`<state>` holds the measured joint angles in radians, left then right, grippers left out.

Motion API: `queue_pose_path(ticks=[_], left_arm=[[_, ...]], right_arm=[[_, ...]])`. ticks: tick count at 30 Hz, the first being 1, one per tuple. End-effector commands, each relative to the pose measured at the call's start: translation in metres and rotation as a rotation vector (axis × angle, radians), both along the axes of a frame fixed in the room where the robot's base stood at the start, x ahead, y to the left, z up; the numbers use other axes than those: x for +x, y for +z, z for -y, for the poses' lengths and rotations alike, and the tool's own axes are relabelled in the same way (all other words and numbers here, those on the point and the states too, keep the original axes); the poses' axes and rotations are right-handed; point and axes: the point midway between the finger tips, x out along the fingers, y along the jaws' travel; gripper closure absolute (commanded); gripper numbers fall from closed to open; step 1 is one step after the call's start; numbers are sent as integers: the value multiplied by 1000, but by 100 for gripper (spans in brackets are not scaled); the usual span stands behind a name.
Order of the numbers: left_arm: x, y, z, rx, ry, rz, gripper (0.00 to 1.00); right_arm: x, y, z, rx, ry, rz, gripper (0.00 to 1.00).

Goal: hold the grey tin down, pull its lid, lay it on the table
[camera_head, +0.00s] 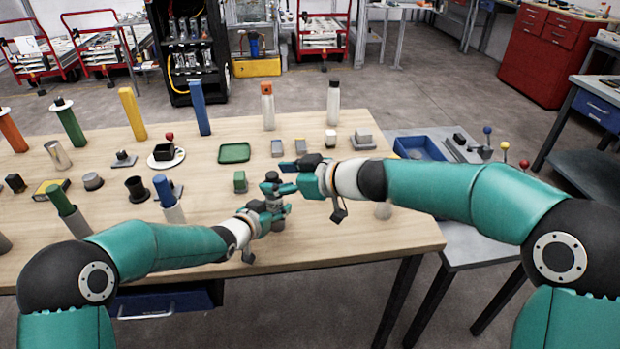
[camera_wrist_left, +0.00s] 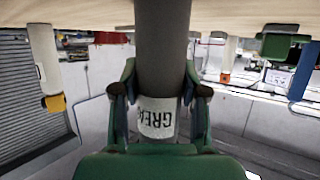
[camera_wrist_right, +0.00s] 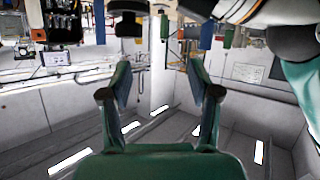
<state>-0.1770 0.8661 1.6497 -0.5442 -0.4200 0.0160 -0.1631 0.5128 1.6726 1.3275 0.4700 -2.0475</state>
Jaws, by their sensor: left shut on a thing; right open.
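The grey tin (camera_head: 277,225) stands upright near the front edge of the table. In the left wrist view the tin (camera_wrist_left: 162,55) shows as a grey cylinder with a pale printed label. My left gripper (camera_head: 276,212) is shut around its side, one finger on each side. The dark lid (camera_head: 271,187) with a knob is on top of the tin, partly hidden by my right gripper. My right gripper (camera_head: 285,177) is open and empty, close to the lid. In the right wrist view the dark knob (camera_wrist_right: 129,27) lies ahead, left of centre, not between the fingers.
A green block (camera_head: 240,182) stands left of the tin, and a green tray (camera_head: 234,153) lies behind. Several posts, cups and small blocks crowd the left of the wooden table (camera_head: 330,243). The right front of the tabletop is mostly clear. A blue bin (camera_head: 420,148) stands at the right.

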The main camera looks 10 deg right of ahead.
Motion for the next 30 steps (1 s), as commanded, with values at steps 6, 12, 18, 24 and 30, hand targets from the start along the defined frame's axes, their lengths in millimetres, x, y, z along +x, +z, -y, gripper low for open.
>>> queue_pose_path(ticks=[6,12,18,24,30], left_arm=[[0,-1,0,0,-1,-1,92],[0,0,0,1,0,-1,92],[0,0,0,1,0,-1,92],[0,0,0,1,0,-1,92],[0,0,0,1,0,-1,92]], right_arm=[[-18,-1,51,55,-116,-72,38],[-10,-2,57,56,-134,-67,38],[7,-12,39,56,-132,-68,38],[32,-26,15,55,-131,-67,38],[52,-38,-5,56,-131,-66,38]])
